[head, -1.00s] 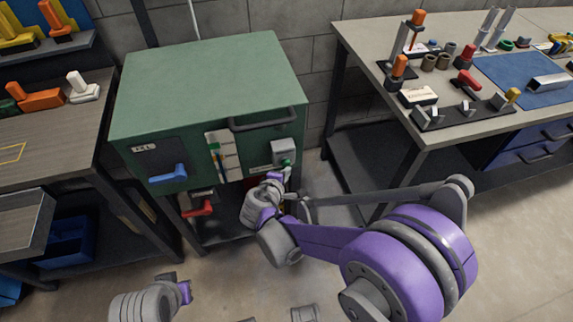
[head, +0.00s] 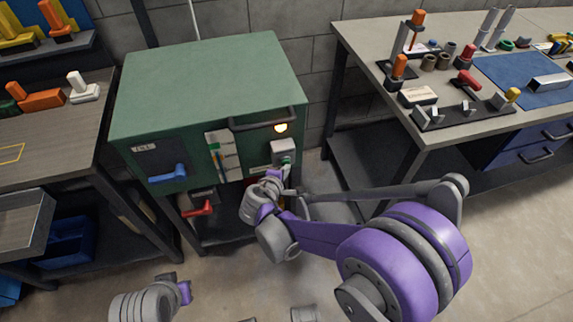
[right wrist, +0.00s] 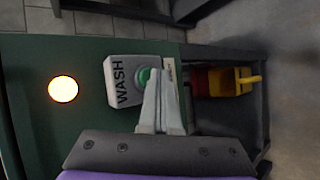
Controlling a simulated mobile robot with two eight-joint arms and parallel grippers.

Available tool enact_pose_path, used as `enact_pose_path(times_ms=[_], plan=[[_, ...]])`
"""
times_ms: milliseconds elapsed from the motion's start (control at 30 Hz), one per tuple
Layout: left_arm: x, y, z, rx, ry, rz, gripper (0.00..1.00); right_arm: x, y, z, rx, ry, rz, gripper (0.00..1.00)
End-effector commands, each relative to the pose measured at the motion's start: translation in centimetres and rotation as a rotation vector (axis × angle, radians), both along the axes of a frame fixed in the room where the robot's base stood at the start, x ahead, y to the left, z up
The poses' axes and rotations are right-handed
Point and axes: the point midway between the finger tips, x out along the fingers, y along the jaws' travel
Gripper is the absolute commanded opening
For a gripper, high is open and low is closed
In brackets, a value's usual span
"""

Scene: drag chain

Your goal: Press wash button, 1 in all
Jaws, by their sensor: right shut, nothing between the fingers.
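The wash button is a green round button (right wrist: 145,77) on a light grey box marked WASH (right wrist: 122,82), fixed to the front of a green cabinet (head: 215,85). The grey box (head: 283,148) also shows in the head view. My right gripper (right wrist: 151,82) is shut and empty, its fingertips at the green button and partly covering it; they look to be touching it. A round lamp (right wrist: 63,89) beside the box glows yellow-white; it also shows in the head view (head: 281,127). My left gripper (head: 184,292) is low at the bottom left, away from the cabinet; its fingers are unclear.
A workbench with tools (head: 365,45) stands at right, another bench (head: 50,130) at left. A yellow bin (right wrist: 232,81) is below.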

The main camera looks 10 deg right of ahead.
Motion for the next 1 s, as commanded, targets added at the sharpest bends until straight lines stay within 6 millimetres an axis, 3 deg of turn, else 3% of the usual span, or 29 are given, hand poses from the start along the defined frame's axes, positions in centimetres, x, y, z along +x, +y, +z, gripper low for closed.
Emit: enact_pose_path(times_ms=[433,1000], plan=[[0.0,0.0,0.0,0.0,0.0,0.0,0.0,0.0,0.0,0.0,0.001,0.0,0.001,0.0],[0.0,0.0,-0.1,0.0,0.0,0.0,0.0,-1.8,0.0,0.0,0.001,0.0,0.001,0.0]])
